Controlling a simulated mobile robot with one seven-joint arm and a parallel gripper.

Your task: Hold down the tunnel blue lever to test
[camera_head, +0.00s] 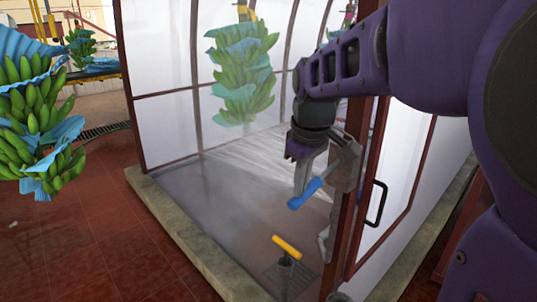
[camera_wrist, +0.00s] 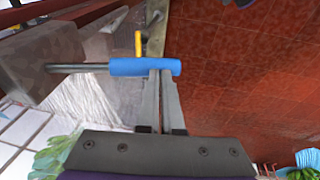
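The blue lever (camera_head: 305,193) is a blue-gripped handle on the tunnel's near post, beside the doorway. My gripper (camera_head: 300,188) is at the lever from above. In the wrist view my gripper's fingers (camera_wrist: 160,72) meet at the tips and overlap the handle near its free end. They look shut and lie across the handle rather than around it. Whether they touch it or press it down is unclear. The tunnel (camera_head: 165,125) has pale translucent panels in brown frames, with spray-like pale streaks inside.
A yellow lever (camera_head: 287,246) stands lower, above a floor drain; it also shows in the wrist view (camera_wrist: 138,44). A green banana bunch (camera_head: 245,85) hangs in the tunnel, another (camera_head: 35,125) at left. A concrete curb (camera_head: 185,235) edges the tunnel. Red tiled floor at left is clear.

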